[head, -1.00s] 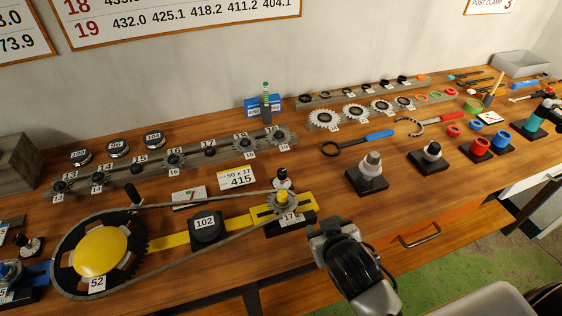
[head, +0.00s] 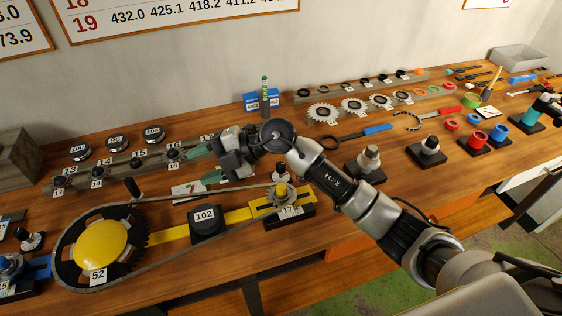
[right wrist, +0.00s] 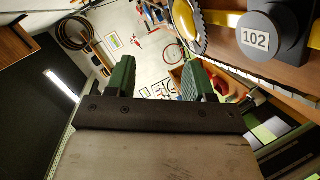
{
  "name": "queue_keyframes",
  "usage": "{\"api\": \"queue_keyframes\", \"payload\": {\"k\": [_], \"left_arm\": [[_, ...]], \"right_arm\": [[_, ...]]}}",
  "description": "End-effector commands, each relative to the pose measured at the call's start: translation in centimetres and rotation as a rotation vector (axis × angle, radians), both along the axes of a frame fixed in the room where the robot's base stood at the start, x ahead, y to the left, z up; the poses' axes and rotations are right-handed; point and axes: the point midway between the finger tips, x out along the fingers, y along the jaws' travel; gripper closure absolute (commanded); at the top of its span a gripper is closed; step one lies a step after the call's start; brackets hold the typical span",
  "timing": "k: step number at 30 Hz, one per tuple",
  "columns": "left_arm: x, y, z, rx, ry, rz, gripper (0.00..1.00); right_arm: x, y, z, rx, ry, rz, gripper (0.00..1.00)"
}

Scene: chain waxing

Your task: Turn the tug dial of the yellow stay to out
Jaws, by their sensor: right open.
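The yellow stay (head: 236,216) is a yellow bar running from the large sprocket 52 (head: 99,246) to the small sprocket 17 (head: 284,197), with a chain looped around both. A small dark knob on a pale base (head: 281,177) stands just behind sprocket 17 and looks like the tug dial; its marks are too small to read. My right gripper (head: 200,182) is above the bench, left of this knob and apart from it, with its fingers pointing left. In the right wrist view its green fingers (right wrist: 158,78) are apart with nothing between them. My left gripper is out of view.
A black block labelled 102 (head: 206,222) stands by the yellow bar and also shows in the right wrist view (right wrist: 256,38). A rail of numbered sprockets (head: 118,174) lies behind. A grey post (head: 368,163) stands to the right. Bare wood lies in front of it.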

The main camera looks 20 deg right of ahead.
Motion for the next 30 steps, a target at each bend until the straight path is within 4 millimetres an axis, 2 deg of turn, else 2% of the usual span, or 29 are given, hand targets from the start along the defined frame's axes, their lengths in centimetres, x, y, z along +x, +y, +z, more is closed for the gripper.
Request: {"api": "queue_keyframes", "payload": {"k": [3, 5, 9, 12, 15, 19, 30], "left_arm": [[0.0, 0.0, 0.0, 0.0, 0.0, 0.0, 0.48], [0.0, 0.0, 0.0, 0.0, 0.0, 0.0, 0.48], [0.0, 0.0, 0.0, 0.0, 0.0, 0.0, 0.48], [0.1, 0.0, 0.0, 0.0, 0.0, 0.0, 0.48], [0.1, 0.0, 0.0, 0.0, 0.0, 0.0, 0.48], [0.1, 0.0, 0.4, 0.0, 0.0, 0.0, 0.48], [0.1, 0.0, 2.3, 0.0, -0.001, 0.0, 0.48]], "right_arm": [[2.6, -4.1, -2.5, -0.416, 0.083, 0.011, 0.47], [3.8, -7.0, -3.1, -0.612, 0.142, -0.025, 0.47], [5.7, -13.5, -2.5, -0.966, 0.276, -0.162, 0.47], [6.2, -16.6, -1.5, -1.112, 0.344, -0.248, 0.47], [6.4, -18.0, -1.0, -1.181, 0.38, -0.294, 0.47], [6.3, -18.3, -1.7, -1.198, 0.392, -0.304, 0.47], [6.2, -18.2, -8.4, -1.193, 0.391, -0.299, 0.47]]}}
